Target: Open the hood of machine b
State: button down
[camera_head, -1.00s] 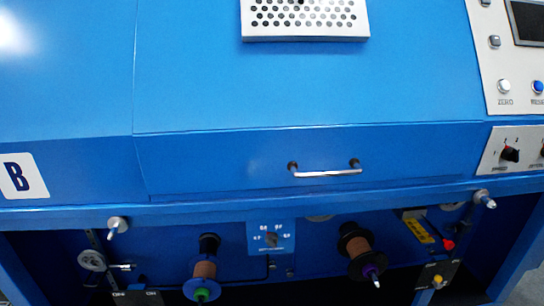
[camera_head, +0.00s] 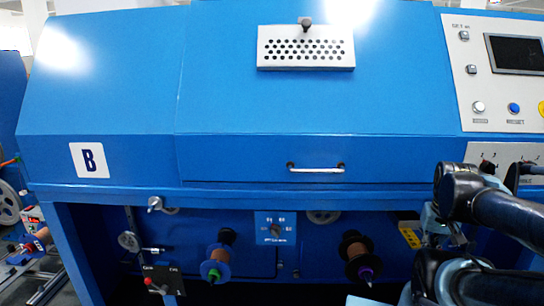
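Machine B is a blue cabinet marked with a white "B" label (camera_head: 89,160) at its left front. Its hood (camera_head: 240,110) is a sloped blue panel and sits closed, its lower edge resting along the front ledge. A silver bar handle (camera_head: 317,170) with dark mounts is fixed to the hood's lower front strip. Dark links of my arm show at the lower right, to the right of and below the handle and apart from it. My gripper's fingers cannot be made out in this view.
A perforated white plate (camera_head: 305,47) with a dark knob sits on the hood. A control panel (camera_head: 500,75) with a screen and buttons is at the right. Spools (camera_head: 358,256) and a dial plate (camera_head: 276,228) are below the ledge. Another machine (camera_head: 10,100) stands at the far left.

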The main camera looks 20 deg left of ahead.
aim_at(390, 118)
jog(key=u, duration=2)
jog(key=k, duration=1.3)
jog(key=z, duration=1.75)
